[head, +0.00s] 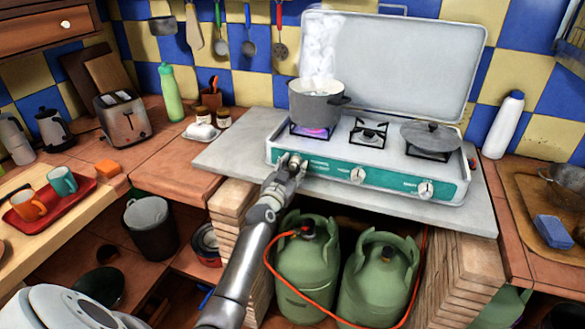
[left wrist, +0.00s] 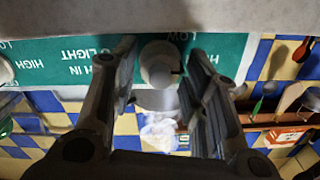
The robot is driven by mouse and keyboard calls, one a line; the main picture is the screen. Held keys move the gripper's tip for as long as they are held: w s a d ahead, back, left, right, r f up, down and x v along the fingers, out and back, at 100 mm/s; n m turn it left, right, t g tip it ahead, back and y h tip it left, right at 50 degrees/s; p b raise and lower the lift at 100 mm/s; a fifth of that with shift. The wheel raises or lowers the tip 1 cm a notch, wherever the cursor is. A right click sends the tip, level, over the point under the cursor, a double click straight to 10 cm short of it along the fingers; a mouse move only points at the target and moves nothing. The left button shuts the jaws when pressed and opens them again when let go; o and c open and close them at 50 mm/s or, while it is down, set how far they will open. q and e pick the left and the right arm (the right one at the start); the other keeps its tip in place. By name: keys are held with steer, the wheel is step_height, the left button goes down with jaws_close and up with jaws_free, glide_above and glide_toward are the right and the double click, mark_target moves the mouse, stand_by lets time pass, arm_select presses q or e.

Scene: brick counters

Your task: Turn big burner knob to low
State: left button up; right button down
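The camping stove (head: 330,165) has a teal front panel with white knobs. Its left burner burns purple under a steaming grey pot (head: 316,103). My left gripper (head: 291,162) is at the panel's left end, in front of that burner, and hides its knob in the head view. In the left wrist view, a white knob (left wrist: 158,66) sits between the two fingers of my left gripper (left wrist: 158,85). The gripper is open, with gaps on both sides of the knob. A dark mark shows on the knob's right side. "LOW" is printed above it and "HIGH" right of it. My right gripper is not in view.
The middle knob (head: 358,175) and right knob (head: 425,189) are on the same panel. Two green gas bottles (head: 306,262) with an orange hose stand under the counter, close to my left arm.

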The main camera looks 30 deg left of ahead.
arm_select(q)
steer(key=c, duration=0.6)
steer(key=shift+n, duration=0.3)
steer(key=n, duration=0.6)
steer(key=shift+n+p, duration=0.3)
steer(key=n, duration=0.6)
steer(key=shift+f+n, duration=0.1)
steer(key=shift+n, duration=0.3)
